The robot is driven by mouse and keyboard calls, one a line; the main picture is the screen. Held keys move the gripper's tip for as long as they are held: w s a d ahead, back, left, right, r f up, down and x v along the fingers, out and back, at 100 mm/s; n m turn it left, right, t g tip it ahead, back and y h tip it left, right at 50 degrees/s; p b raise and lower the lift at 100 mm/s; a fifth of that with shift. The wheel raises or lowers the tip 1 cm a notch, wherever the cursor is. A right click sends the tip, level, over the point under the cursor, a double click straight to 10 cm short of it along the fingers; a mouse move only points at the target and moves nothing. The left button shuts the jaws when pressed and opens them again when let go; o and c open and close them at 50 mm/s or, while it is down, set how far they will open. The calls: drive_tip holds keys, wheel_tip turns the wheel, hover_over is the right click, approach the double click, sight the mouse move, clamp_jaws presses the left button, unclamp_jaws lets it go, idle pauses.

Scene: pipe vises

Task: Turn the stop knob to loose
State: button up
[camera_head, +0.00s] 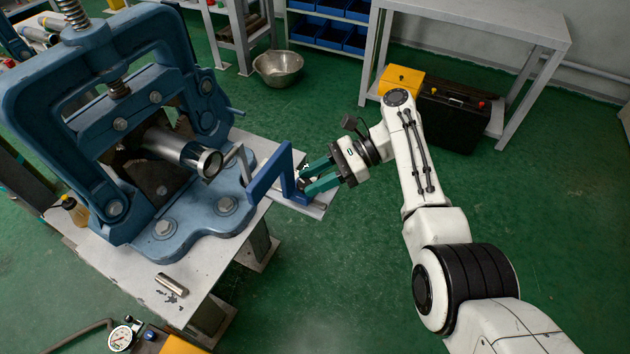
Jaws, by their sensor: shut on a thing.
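The blue pipe vise (228,195) stands on the bench at the left, with a short steel pipe (180,150) held in it. A blue angled stop bracket (272,176) stands in front of the pipe's open end, at the bench's right edge. The stop knob (301,185) is a small dark piece at the bracket's right foot, mostly hidden by my fingers. My gripper (306,181) has teal fingers and comes in from the right. It is shut on the knob. The knob's marking and turn angle cannot be made out.
A loose steel cylinder (172,285) lies on the bench front, and a small bottle (75,211) stands at its left. A pressure gauge (121,338) is at the bottom left. A metal bowl (278,68), yellow box (401,80) and black case (452,112) are farther back. Green floor is clear at the right.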

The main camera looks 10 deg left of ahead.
drive_tip(key=shift+f, duration=0.1)
drive_tip(key=o, duration=1)
drive_tip(key=shift+t+p, duration=0.3)
drive_tip(key=shift+p, duration=0.2)
drive_tip(key=shift+s+r+m+t+p, duration=0.1)
drive_tip(key=shift+r+m+t+p, duration=0.25)
drive_tip(key=shift+m+p, duration=0.45)
drive_tip(key=m+t+p, duration=0.1)
drive_tip(key=p, duration=0.1)
drive_tip(key=m+t+p, duration=0.1)
drive_tip(key=p, duration=0.1)
drive_tip(key=shift+s+d+f+t+y+p, duration=0.1)
drive_tip(key=shift+s+d+t+y+p, duration=0.1)
drive_tip(key=shift+s+t+y+p, duration=0.15)
drive_tip(key=m+t+p, duration=0.3)
drive_tip(key=t, duration=0.1)
drive_tip(key=shift+s+f+m, duration=0.25)
drive_tip(key=shift+s+m, duration=0.05)
drive_tip(key=shift+s, duration=0.05)
drive_tip(key=m+t, duration=0.1)
drive_tip(key=m+t+h+p, duration=0.1)
drive_tip(key=t, duration=0.1)
drive_tip(key=s+m+t, duration=0.1)
drive_tip(key=shift+a+r+m+t+h+p, duration=0.1)
drive_tip(key=shift+a+m+t+h+p, duration=0.2)
drive_tip(key=shift+m+p, duration=0.1)
drive_tip(key=v, duration=1)
drive_tip(key=shift+d, duration=0.35)
